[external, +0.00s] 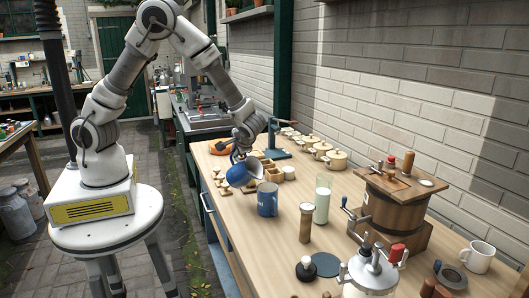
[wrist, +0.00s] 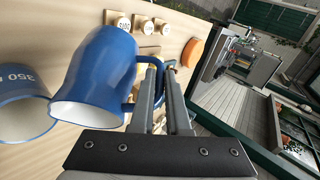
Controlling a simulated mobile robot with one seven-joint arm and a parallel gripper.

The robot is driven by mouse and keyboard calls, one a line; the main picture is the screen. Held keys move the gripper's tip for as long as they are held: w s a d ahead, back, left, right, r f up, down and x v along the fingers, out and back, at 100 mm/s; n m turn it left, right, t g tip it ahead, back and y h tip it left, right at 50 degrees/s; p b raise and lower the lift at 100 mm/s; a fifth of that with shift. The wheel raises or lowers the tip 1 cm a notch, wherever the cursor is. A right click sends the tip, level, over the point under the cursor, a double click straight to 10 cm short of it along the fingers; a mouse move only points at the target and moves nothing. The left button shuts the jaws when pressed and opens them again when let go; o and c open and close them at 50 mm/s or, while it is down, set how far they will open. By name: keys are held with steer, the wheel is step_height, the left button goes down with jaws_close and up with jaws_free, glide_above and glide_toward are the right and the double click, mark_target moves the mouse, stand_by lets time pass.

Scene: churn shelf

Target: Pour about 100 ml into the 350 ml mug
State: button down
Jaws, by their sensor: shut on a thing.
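My gripper (external: 242,150) is shut on the handle of a blue jug (external: 240,175). The jug is held above the bench and tilted, its white-lined mouth toward the lower right in the external view. In the wrist view the jug (wrist: 100,70) hangs beside my fingers (wrist: 158,72), its mouth toward the bottom of the picture. The blue mug (external: 267,203) stands upright on the bench, just below and right of the jug. In the wrist view the mug (wrist: 18,92), marked 350, is at the left edge. I see no stream of liquid, and the liquid levels cannot be made out.
A tall glass of white liquid (external: 322,200) and a wooden cylinder (external: 306,223) stand right of the mug. A wooden churn (external: 395,210), a metal vessel (external: 372,275) and a white mug (external: 478,257) are farther right.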

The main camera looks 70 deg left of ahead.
mark_target(240, 162)
steer(key=shift+w+d+r+y+p, duration=0.2)
steer(key=shift+d+r+y+p, duration=0.1)
steer(key=shift+r+y+p, duration=0.2)
steer(key=shift+w+d+r+m+g+y+p, duration=0.2)
steer(key=shift+d+r+m+g+y+p, duration=0.15)
steer(key=shift+p, duration=0.25)
steer(key=shift+w+d+r+y+p, duration=0.1)
steer(key=shift+d+r+y+p, duration=0.05)
steer(key=shift+r+y+p, duration=0.15)
steer(key=shift+d+r, duration=0.1)
steer(key=shift+d, duration=0.05)
steer(key=shift+w+d+r+y, duration=0.1)
steer(key=shift+w+d+y, duration=0.05)
steer(key=shift+y, duration=0.2)
steer(key=shift+w+d+r+g+y+p, duration=0.15)
steer(key=shift+d+r+g+y+p, duration=0.15)
steer(key=shift+p, duration=0.25)
steer(key=shift+w+d+r+m+y+b, duration=0.25)
steer(key=shift+w+d+y, duration=0.1)
steer(key=shift+d, duration=0.25)
steer(key=shift+w+d+r+m+y+b, duration=0.1)
steer(key=shift+w+d+r+m+y, duration=0.1)
steer(key=shift+w+d+y, duration=0.25)
stand_by(1.1)
